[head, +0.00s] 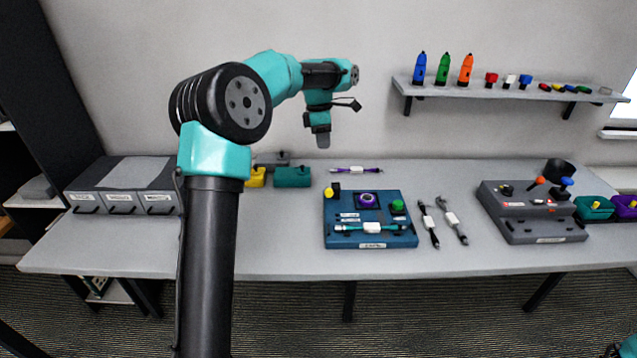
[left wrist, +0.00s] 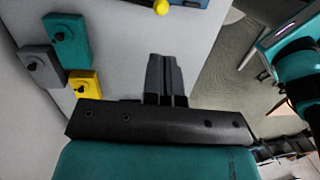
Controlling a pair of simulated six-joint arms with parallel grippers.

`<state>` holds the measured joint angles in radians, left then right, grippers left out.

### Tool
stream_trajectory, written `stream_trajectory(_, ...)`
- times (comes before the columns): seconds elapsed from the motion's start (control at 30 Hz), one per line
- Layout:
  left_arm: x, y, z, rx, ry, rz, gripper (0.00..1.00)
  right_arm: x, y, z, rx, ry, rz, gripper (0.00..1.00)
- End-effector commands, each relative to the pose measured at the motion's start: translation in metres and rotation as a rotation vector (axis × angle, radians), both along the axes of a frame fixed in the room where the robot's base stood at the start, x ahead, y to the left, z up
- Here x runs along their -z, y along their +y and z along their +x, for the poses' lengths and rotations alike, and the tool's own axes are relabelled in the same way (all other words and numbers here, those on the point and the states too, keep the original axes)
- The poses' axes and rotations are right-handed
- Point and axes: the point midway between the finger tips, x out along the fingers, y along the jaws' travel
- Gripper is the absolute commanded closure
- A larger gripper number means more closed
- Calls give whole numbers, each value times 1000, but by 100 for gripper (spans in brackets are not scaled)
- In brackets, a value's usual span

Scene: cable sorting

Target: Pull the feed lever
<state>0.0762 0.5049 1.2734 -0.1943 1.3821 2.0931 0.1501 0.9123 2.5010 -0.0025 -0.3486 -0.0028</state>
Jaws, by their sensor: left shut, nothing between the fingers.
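The grey console (head: 533,211) stands on the right part of the table. An orange-knobbed stick (head: 538,182) and a blue-knobbed stick (head: 567,182) rise at its back. I cannot tell which of these, if either, is the feed lever. My left gripper (head: 323,140) hangs high behind the board, pointing down. Its fingers (left wrist: 166,78) are together and empty. My right gripper is out of view.
Teal (left wrist: 66,38), grey (left wrist: 41,68) and yellow (left wrist: 85,90) boxes sit at the table's back. A purple cable (head: 357,170) lies behind the board, two dark cables (head: 451,219) right of it. A wall shelf (head: 510,91) holds bottles. The table's front middle is clear.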

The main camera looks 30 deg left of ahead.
Motion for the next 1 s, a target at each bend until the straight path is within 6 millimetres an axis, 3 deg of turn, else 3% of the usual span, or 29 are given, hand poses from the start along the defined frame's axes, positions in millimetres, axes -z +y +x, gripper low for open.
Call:
stream_trajectory(0.57,2,1,-1,-31,12,-2,100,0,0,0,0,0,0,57)
stream_trajectory(0.77,25,-3,-3,-29,14,-2,100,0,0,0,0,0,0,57)
stream_trajectory(1.0,65,-9,-4,-29,14,-2,100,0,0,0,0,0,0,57)
